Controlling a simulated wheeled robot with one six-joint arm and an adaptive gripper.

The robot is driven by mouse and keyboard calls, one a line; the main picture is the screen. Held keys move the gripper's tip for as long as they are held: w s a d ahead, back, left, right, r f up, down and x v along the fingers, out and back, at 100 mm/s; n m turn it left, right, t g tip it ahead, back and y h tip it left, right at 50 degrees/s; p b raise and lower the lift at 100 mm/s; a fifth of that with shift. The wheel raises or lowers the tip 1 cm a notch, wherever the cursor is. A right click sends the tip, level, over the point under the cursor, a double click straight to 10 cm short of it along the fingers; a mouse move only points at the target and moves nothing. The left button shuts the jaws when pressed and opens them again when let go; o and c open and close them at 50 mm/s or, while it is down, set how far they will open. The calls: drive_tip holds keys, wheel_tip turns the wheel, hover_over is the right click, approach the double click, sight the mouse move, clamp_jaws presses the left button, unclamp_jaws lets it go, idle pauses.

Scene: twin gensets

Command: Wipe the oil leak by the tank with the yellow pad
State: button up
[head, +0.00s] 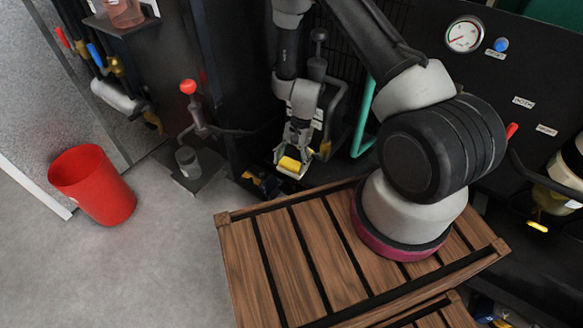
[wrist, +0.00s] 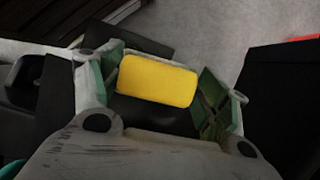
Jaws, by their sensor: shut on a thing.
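The yellow pad (head: 289,164) is held between the fingers of my gripper (head: 292,160), which points down beside the dark genset frame. In the wrist view the yellow pad (wrist: 157,81) sits between the two green-lined fingers of my gripper (wrist: 160,88). A dark surface lies just below the pad in the wrist view. I cannot make out the oil leak or tell which part is the tank; my gripper and the dark machinery may hide them.
A red bin (head: 92,185) stands on the grey floor at left. A red-knobbed lever (head: 188,88) and a small cup (head: 188,162) on a dark ledge are left of my gripper. A slatted wooden deck (head: 285,262) lies in front. A gauge (head: 464,34) is at upper right.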

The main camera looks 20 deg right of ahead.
drive_tip(key=shift+r, duration=0.55)
drive_tip(key=shift+r, duration=1.5)
